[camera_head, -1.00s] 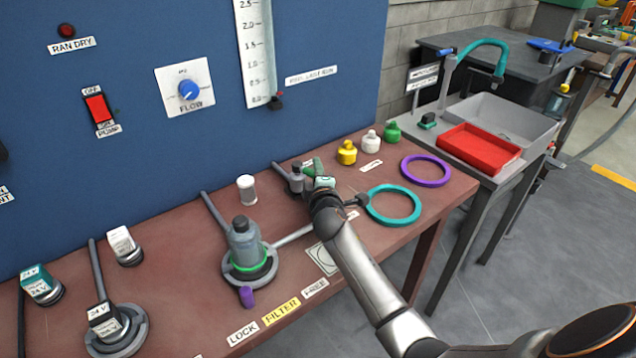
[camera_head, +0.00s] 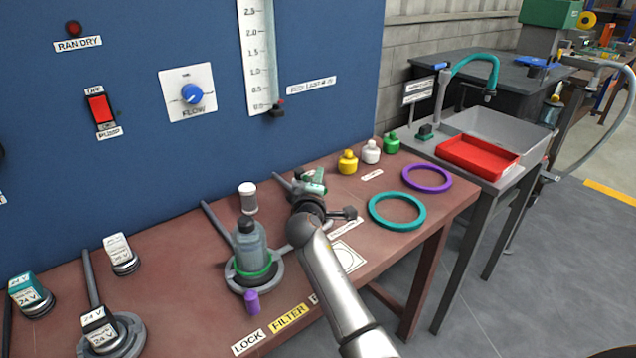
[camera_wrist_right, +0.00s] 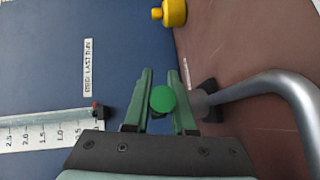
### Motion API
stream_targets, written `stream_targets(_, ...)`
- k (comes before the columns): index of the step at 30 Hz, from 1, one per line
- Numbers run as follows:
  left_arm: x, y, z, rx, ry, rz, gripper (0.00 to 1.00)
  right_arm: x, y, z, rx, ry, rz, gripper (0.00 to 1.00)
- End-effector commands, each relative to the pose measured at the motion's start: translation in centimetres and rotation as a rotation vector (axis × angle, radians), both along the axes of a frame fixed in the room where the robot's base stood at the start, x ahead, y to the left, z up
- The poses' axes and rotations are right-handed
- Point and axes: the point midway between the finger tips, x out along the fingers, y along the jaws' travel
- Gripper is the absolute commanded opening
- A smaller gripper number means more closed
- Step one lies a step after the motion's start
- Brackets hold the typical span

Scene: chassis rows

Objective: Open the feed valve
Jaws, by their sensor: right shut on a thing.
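My right gripper (camera_head: 314,180) is above the back middle of the bench, with its green fingers toward the panel. In the right wrist view, its two fingers (camera_wrist_right: 160,82) stand on either side of a round green knob (camera_wrist_right: 162,100) and are closed on it. I take this knob to be the feed valve's handle. A grey pipe (camera_wrist_right: 280,82) with a dark block (camera_wrist_right: 209,98) lies just right of the fingers. In the head view my gripper and wrist hide most of the valve. My left gripper is not in view.
A bottle (camera_head: 251,240) with a green ring stands close left of my wrist. Teal (camera_head: 396,224) and purple (camera_head: 449,186) rings lie on the bench's right end.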

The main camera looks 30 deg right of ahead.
Motion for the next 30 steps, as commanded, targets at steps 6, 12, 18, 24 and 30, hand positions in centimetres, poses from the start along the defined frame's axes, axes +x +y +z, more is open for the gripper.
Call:
stream_targets(6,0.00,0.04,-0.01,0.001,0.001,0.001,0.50,-0.03,-0.01,-0.03,0.001,0.002,-0.002,0.00)
stream_targets(12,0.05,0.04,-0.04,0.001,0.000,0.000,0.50,-0.02,0.01,-0.03,0.001,0.001,-0.002,0.36)
stream_targets(18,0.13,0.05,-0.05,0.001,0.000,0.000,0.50,-0.02,0.02,-0.03,0.001,0.001,-0.001,0.53)
stream_targets(24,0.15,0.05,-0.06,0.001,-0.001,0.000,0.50,-0.01,0.01,-0.01,0.001,0.001,0.000,0.53)
stream_targets(30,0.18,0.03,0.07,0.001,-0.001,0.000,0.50,-0.01,-0.08,0.06,0.001,0.001,0.000,0.53)
